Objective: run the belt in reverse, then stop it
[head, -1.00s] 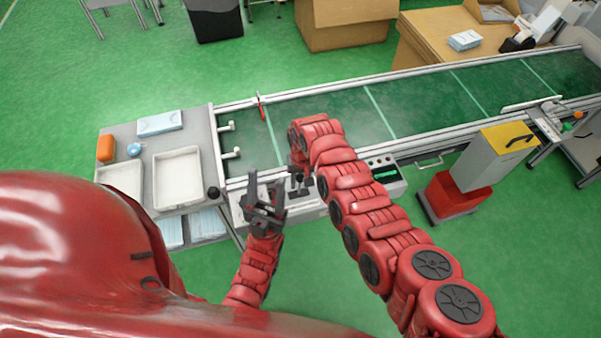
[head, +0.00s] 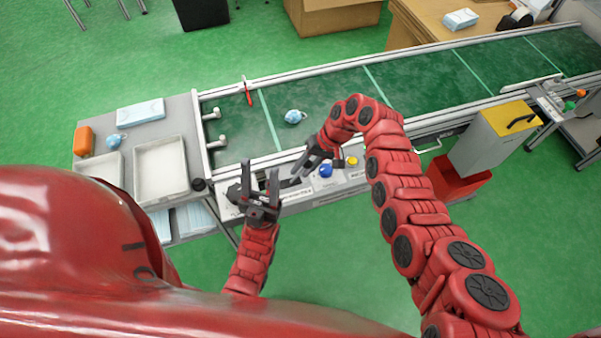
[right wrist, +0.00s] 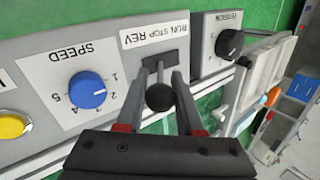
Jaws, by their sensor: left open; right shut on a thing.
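The control panel (right wrist: 40,75) fills much of the right wrist view. Its RUN STOP REV label (right wrist: 153,36) sits above a black lever with a round knob (right wrist: 160,97). My right gripper (right wrist: 160,78) is shut on this lever, one finger on each side; I cannot tell which marked position it stands at. In the head view my right gripper (head: 302,172) reaches down to the panel from the right, and the lever is hard to make out. The green belt (head: 420,88) runs behind the panel. My left gripper (head: 260,176) is open and empty, in front of the panel's left end.
The panel also has a blue speed knob (right wrist: 87,90), a yellow button (right wrist: 12,126) and a black tension knob (right wrist: 229,43). A light-blue object (head: 294,116) lies on the belt. White trays (head: 161,170) stand at left. A yellow-topped grey box (head: 497,135) stands at right.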

